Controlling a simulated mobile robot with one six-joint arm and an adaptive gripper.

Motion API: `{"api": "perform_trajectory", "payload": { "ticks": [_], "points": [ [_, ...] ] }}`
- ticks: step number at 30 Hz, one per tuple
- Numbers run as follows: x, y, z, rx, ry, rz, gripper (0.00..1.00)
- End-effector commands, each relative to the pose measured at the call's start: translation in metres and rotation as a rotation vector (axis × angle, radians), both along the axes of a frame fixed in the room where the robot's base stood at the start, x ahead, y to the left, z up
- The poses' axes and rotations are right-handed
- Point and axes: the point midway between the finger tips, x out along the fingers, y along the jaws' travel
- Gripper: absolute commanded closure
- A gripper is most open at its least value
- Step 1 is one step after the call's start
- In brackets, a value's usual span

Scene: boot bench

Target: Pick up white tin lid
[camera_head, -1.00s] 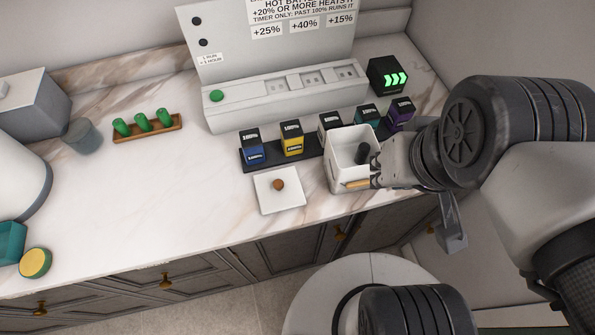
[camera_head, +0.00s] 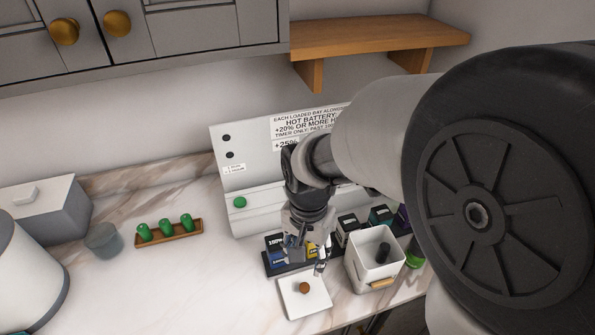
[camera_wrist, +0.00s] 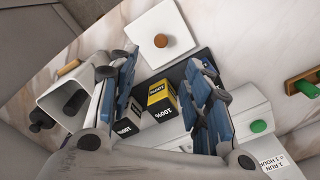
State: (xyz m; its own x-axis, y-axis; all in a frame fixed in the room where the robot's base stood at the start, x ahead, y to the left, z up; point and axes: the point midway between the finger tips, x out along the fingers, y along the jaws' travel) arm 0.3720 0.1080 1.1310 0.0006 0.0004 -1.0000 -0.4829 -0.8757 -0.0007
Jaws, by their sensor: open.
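The white tin lid (camera_head: 306,297) is a flat white square with a round brown knob, lying on the counter near its front edge. It also shows at the top of the wrist view (camera_wrist: 161,42). The open white tin (camera_head: 374,262) stands to its right with a dark cylinder inside. My gripper (camera_head: 307,262) is open and empty, above the battery row and just behind the lid. In the wrist view its two fingers (camera_wrist: 160,82) are spread wide, with the lid ahead of and apart from them.
Several coloured batteries, including a yellow one (camera_wrist: 161,101), stand in a dark tray under my gripper. A grey-white panel (camera_head: 235,178) rises behind. A wooden holder (camera_head: 171,233) with green cylinders and a grey cup (camera_head: 104,240) are at left. The counter left of the lid is clear.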

Motion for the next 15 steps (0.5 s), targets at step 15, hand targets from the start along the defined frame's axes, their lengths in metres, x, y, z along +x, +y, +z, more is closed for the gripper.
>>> {"api": "perform_trajectory", "payload": {
  "ticks": [15],
  "points": [
    [0.000, 0.000, -0.096, 0.000, 0.001, 0.001, 0.55]
  ]
}}
